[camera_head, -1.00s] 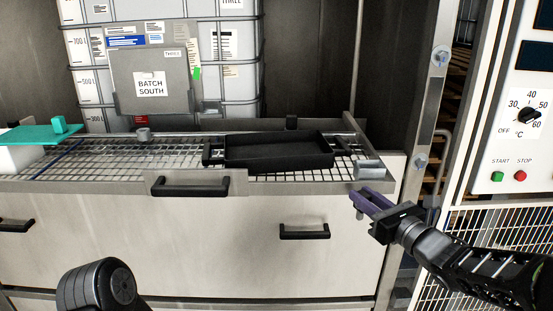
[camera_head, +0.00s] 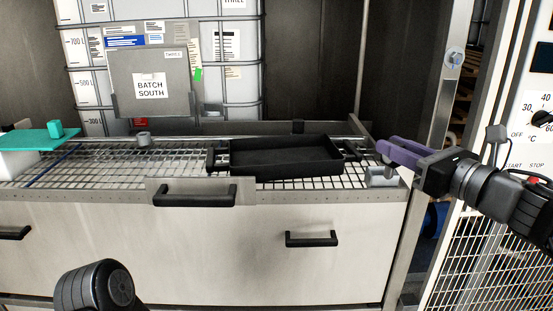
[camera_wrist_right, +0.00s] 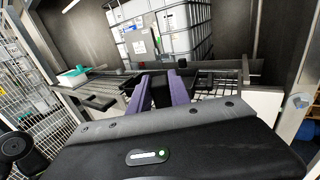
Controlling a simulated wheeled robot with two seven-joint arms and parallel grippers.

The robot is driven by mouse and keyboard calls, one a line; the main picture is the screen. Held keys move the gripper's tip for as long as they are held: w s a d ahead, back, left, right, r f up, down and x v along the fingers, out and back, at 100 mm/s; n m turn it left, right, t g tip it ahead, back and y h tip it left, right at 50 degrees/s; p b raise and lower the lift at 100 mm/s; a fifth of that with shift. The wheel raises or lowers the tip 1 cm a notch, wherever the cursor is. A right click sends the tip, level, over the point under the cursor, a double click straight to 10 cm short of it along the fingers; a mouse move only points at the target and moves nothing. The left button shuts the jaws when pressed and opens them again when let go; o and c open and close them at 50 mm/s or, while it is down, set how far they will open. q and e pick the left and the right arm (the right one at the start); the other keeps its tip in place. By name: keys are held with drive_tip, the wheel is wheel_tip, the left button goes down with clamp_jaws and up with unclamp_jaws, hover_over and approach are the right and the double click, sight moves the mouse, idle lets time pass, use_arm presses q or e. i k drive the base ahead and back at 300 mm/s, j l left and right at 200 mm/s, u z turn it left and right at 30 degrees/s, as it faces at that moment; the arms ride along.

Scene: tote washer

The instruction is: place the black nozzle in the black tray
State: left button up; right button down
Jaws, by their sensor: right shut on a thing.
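The black tray (camera_head: 285,172) is a shallow, empty rectangular tray on the wire rack, right of centre in the head view. My right gripper (camera_head: 382,152) has purple fingers and is just right of the tray, above the rack's right end. In the right wrist view a dark thing shows between the fingers (camera_wrist_right: 162,92). I take it for the black nozzle (camera_wrist_right: 161,95), held in the grip and mostly hidden. My left gripper is not in view.
A grey block (camera_head: 382,177) sits at the rack's right end below my fingers. A small grey fitting (camera_head: 143,138) and a teal-lidded white box (camera_head: 30,142) are to the left. A metal post (camera_head: 440,110) stands at the right. The rack left of the tray is mostly clear.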

sight(309, 171)
drive_tip(key=i+j, duration=0.7)
